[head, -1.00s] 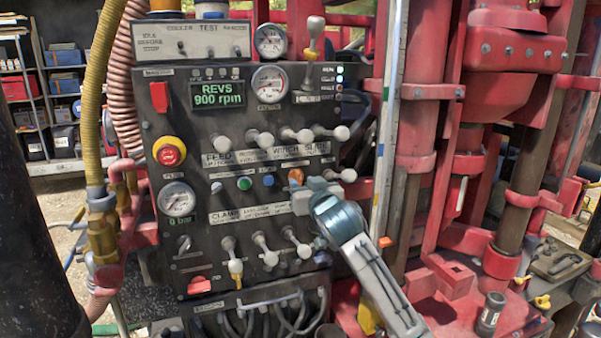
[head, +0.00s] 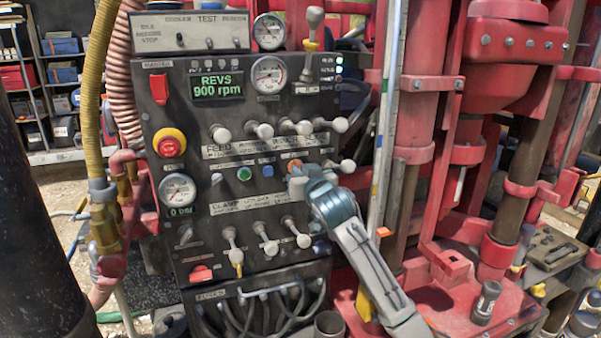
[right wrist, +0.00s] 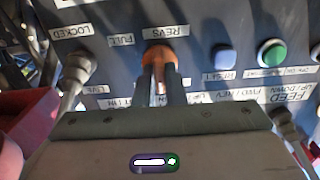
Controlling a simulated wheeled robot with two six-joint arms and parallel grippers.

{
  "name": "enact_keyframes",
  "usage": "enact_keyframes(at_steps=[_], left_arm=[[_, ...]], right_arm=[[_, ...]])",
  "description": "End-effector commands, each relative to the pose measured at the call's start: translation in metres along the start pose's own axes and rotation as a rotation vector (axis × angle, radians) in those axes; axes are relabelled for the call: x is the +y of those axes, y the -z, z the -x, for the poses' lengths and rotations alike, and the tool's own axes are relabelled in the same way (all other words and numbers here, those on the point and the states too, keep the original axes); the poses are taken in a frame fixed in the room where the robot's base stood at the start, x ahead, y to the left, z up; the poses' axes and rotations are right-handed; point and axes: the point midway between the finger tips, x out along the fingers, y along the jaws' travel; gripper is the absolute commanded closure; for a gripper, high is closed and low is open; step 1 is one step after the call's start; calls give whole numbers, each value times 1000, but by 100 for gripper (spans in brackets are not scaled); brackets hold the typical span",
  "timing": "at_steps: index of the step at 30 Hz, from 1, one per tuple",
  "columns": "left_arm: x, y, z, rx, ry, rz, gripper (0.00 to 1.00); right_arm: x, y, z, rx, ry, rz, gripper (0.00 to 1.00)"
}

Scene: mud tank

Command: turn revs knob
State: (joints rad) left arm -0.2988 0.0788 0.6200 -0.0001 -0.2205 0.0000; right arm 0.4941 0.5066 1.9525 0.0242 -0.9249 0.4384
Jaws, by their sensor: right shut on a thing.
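The revs knob (head: 294,166) is a small orange knob on the dark control panel (head: 200,240). In the right wrist view the orange knob (right wrist: 160,56) sits beside the REVS label, and the fingers of my right gripper (right wrist: 159,78) are shut on it. In the head view my right gripper (head: 297,180) reaches up from the lower right and partly covers the knob. The green display (head: 217,86) reads REVS 900 rpm. My left gripper is not in view.
White-knobbed levers (head: 302,127) stick out above the knob, and more levers (head: 268,240) stand below. A green button (right wrist: 271,53) and a blue button (right wrist: 223,57) sit near the knob. A red emergency stop (head: 169,144) is at the panel's left.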

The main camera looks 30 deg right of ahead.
Motion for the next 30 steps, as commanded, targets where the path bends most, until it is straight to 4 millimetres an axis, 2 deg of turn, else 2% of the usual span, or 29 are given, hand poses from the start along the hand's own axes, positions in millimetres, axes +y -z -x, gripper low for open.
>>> enact_keyframes(at_steps=[8,30], left_arm=[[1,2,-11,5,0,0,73],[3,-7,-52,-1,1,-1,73]], right_arm=[[1,-1,0,2,0,-115,100],[3,-2,0,3,1,-659,100]])
